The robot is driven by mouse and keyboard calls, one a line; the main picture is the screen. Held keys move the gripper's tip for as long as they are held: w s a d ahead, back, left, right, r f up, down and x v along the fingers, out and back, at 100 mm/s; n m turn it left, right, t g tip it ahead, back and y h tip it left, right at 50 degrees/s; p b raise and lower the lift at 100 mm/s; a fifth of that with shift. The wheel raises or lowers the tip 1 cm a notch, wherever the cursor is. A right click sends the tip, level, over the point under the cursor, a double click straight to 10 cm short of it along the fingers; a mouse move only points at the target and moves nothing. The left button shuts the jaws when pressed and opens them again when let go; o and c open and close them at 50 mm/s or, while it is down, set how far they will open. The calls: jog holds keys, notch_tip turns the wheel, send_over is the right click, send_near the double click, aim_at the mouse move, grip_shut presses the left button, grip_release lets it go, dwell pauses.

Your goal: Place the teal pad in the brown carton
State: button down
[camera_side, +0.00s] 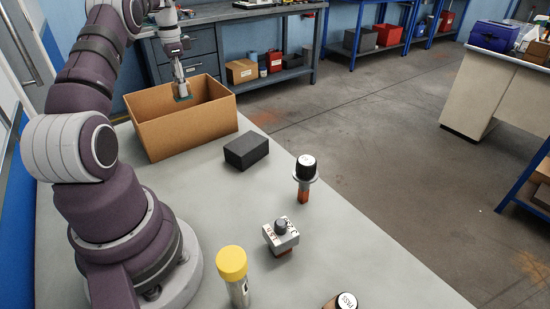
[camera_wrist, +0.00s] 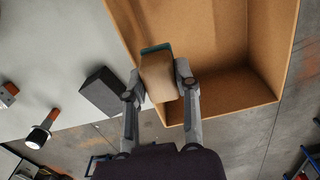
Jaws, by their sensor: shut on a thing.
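The brown carton (camera_side: 190,132) stands open-topped on the bench near my arm; in the wrist view its inside (camera_wrist: 205,40) fills the upper right. My gripper (camera_side: 181,90) points down within the outline of the carton's opening. In the wrist view my gripper (camera_wrist: 160,75) has its two fingers closed on either side of a tan block with a teal end, the teal pad (camera_wrist: 155,48). The pad's teal part also shows as a thin strip in the side view (camera_side: 183,98). How far it is above the carton floor I cannot tell.
A dark block (camera_side: 246,151) lies beside the carton. A black-topped piece (camera_side: 305,168), a grey knobbed piece (camera_side: 281,236), a yellow-capped cylinder (camera_side: 233,273) and a PASS-marked piece (camera_side: 342,301) stand nearer the front. Bare bench lies between them.

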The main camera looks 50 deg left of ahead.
jog(key=shift+n, duration=0.3)
jog(key=s+a+f, duration=0.1)
jog(key=f, duration=0.2)
jog(key=s+a+f, duration=0.1)
jog(key=f, duration=0.3)
jog(key=s+f, duration=0.2)
jog(key=f, duration=0.2)
jog(key=shift+a+f, duration=0.25)
jog(key=shift+a, duration=0.15)
jog(key=c, duration=0.8)
grip_release()
jog(key=shift+f, duration=0.1)
